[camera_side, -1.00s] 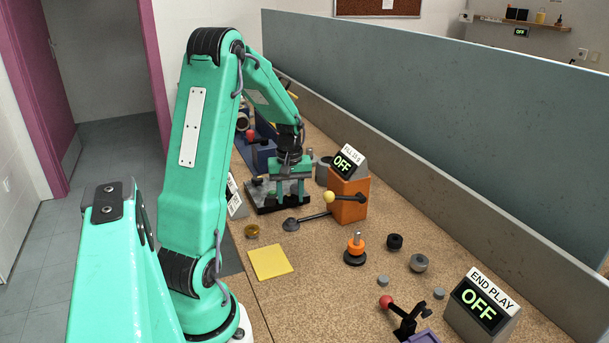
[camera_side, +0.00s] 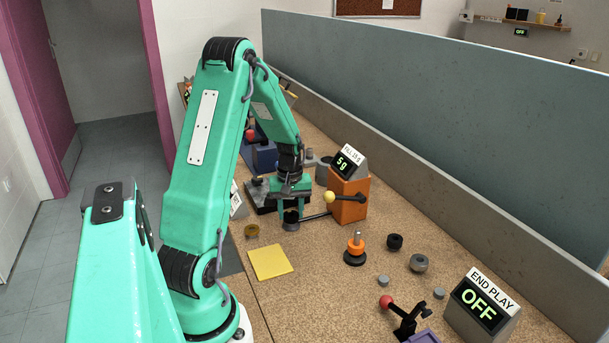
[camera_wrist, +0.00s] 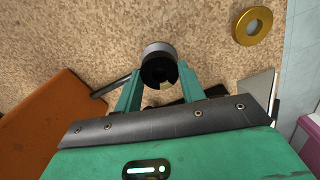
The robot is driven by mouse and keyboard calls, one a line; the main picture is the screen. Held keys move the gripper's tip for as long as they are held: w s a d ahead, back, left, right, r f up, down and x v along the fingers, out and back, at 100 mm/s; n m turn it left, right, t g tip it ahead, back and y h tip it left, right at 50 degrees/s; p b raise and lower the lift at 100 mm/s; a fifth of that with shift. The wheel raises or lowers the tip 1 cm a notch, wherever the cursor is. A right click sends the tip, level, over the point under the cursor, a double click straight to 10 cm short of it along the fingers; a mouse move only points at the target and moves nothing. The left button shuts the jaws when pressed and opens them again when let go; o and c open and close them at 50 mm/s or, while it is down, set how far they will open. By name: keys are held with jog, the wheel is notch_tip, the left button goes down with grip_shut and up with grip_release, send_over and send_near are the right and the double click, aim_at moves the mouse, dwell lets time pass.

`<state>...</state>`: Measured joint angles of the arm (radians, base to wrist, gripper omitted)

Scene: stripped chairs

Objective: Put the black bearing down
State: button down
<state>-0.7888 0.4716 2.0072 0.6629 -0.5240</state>
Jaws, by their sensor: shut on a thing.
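My gripper (camera_side: 291,212) is low over the bench, beside the orange gauge box. In the wrist view, its two green fingers (camera_wrist: 159,84) are shut on the black bearing (camera_wrist: 157,72), a dark ring. The bearing is over a small grey round seat (camera_wrist: 158,47) at the end of a rod from the orange box (camera_side: 348,199). In the side view the fingers hide most of the bearing, and I cannot tell whether it bears fully on the seat (camera_side: 290,226). The box's display (camera_side: 348,161) is lit and appears to read 5 g.
A brass ring (camera_side: 252,231) and a yellow pad (camera_side: 270,262) lie to the front. An orange-and-black post (camera_side: 355,249), another black round part (camera_side: 394,242) and a grey one (camera_side: 418,263) stand to the right. The END PLAY display (camera_side: 480,304) reads OFF.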

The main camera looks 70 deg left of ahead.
jog(key=shift+f, duration=0.1)
jog(key=c, duration=0.9)
grip_release()
jog(key=shift+o, duration=0.2)
notch_tip(320, 180, up, 12)
jog(key=d+r+m+t+y, duration=0.1)
jog(key=d+r+m, duration=0.3)
jog(key=d, duration=0.5)
jog(key=d+r+m+t, duration=0.25)
jog(key=d+r, duration=0.25)
jog(key=d, duration=0.3)
jog(key=s+d+m+t, duration=0.1)
jog(key=s+d+m, duration=0.2)
jog(key=d, duration=0.3)
jog(key=s+d+r+m+t+h, duration=0.1)
jog(key=s+d+m, duration=0.2)
jog(key=d+m, duration=0.2)
jog(key=shift+s+d, duration=0.35)
jog(key=shift+d, duration=0.3)
